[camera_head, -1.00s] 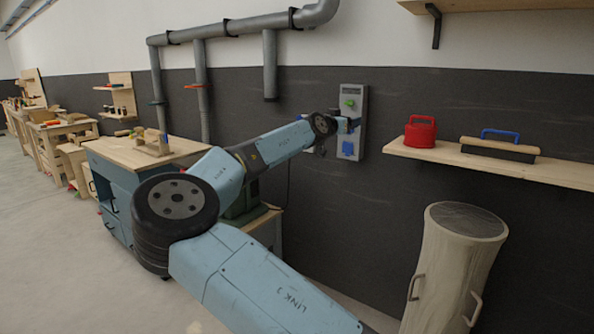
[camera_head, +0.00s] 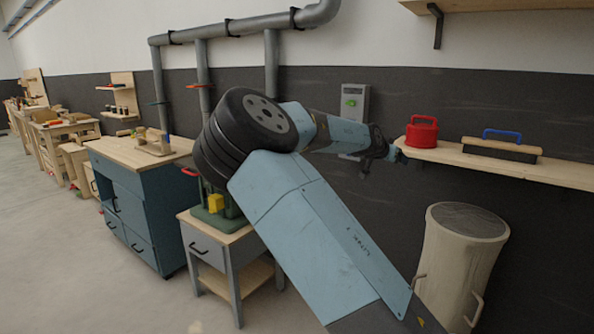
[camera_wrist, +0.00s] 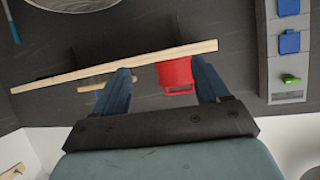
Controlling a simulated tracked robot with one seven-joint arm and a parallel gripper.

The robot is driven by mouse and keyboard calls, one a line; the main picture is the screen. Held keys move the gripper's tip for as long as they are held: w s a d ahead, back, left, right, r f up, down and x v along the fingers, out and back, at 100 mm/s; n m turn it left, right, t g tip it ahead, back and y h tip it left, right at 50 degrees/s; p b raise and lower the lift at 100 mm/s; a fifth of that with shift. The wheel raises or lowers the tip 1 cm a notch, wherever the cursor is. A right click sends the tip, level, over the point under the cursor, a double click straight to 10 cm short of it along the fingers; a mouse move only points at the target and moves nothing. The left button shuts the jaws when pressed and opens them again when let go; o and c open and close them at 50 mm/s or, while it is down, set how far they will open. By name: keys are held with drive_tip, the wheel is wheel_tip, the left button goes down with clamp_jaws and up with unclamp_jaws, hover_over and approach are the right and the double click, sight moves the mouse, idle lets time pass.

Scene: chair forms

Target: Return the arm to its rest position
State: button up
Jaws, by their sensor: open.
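My gripper (camera_head: 393,153) is at the end of my blue arm, in front of the dark wall, just left of the wooden wall shelf. In the wrist view my gripper (camera_wrist: 160,86) shows two blue fingers spread apart with nothing held between them. Beyond the fingers, the wall shelf (camera_wrist: 60,86) and a red canister with a handle (camera_wrist: 176,74) appear. The red canister (camera_head: 421,132) stands on the left end of the shelf in the head view, close to the fingertips. I cannot tell the exact gap between them.
The wall shelf (camera_head: 555,171) also holds a blue-handled tool (camera_head: 502,147). A grey wall panel with a green switch (camera_head: 353,103) is partly behind my arm. A pale trunk-shaped drum (camera_head: 460,258) stands below the shelf. A small table (camera_head: 207,247) and a blue cabinet (camera_head: 130,200) stand left.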

drive_tip(key=s+d+f+g+y, duration=0.4)
drive_tip(key=s+f+y, duration=0.2)
drive_tip(key=s+f, duration=0.55)
drive_tip(key=s+a+r+n+y, duration=0.1)
drive_tip(key=s+a+r+n, duration=0.2)
drive_tip(key=s, duration=0.9)
drive_tip(key=s+a+r+n+y, duration=0.1)
drive_tip(key=s+a+r+n, duration=0.2)
drive_tip(key=s, duration=1)
drive_tip(key=s+a+r+n+y, duration=0.1)
drive_tip(key=s+a+r+n, duration=0.2)
drive_tip(key=s+a+r, duration=0.3)
drive_tip(key=s+r, duration=0.3)
drive_tip(key=s, duration=0.3)
drive_tip(key=shift+s+n, duration=0.2)
drive_tip(key=shift+n, duration=0.1)
drive_tip(key=shift+r, duration=0.1)
